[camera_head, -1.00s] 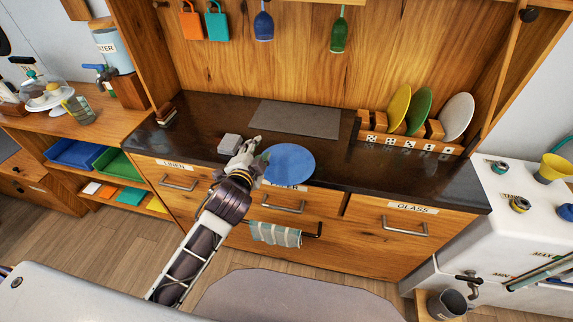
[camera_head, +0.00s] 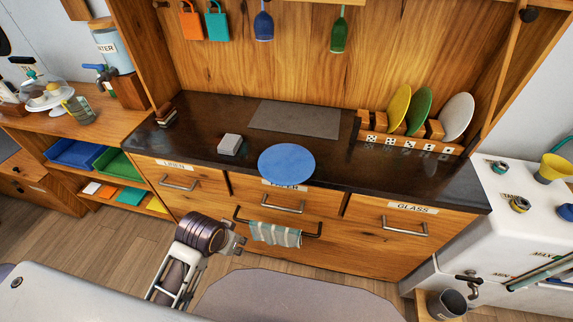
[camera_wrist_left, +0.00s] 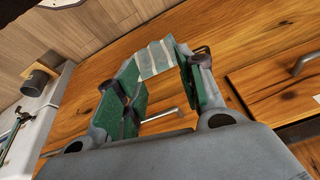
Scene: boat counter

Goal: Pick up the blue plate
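The blue plate (camera_head: 287,163) lies flat on the dark counter at its front edge, above the middle drawer, and its near rim juts past that edge. My left gripper (camera_head: 238,240) is below counter height, in front of the drawers, down and to the left of the plate and apart from it. In the left wrist view my left gripper (camera_wrist_left: 158,95) has its green-padded fingers spread apart with nothing between them. The plate does not show in that view. My right gripper is not in view.
A rack (camera_head: 410,142) holds yellow, green and white plates at the right of the counter. A small grey block (camera_head: 230,145) and a grey mat (camera_head: 294,118) lie on the counter. A striped towel (camera_head: 275,234) hangs on a rail near my left gripper.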

